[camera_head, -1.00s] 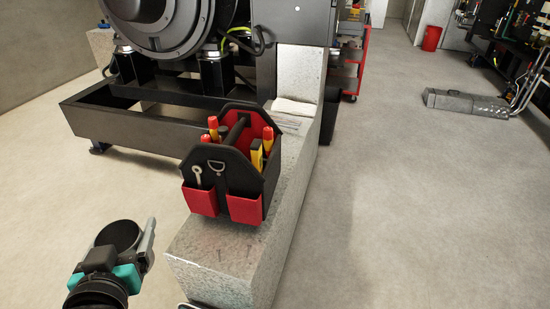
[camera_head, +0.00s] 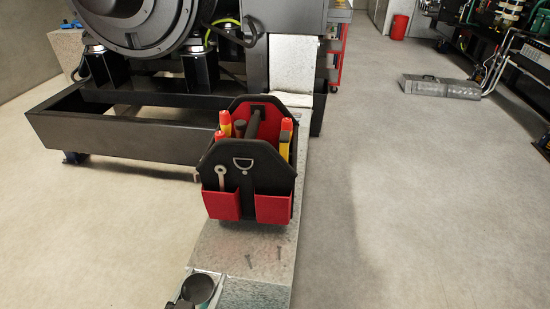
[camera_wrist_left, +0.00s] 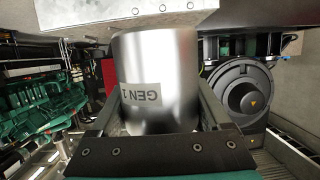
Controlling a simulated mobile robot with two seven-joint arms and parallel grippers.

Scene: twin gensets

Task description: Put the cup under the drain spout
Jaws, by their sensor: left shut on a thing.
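In the left wrist view a shiny silver cup (camera_wrist_left: 180,65) fills the middle. Its grey label reads "GEN 1" and appears upside down in that picture. My left gripper (camera_wrist_left: 158,110) is shut on it, with a dark finger on each side. In the head view the left gripper (camera_head: 197,292) is at the bottom edge, beside the near end of the pale plinth and mostly cut off. A dark round shape there looks like the cup's mouth. I cannot make out the drain spout in either view. My right gripper is not in view.
A black and red tool carrier (camera_head: 247,165) stands on the pale plinth (camera_head: 237,245), with two small bolts lying in front of it. Behind is a black genset frame (camera_head: 120,130). The floor to the right (camera_head: 420,200) is clear up to a grey box (camera_head: 440,87).

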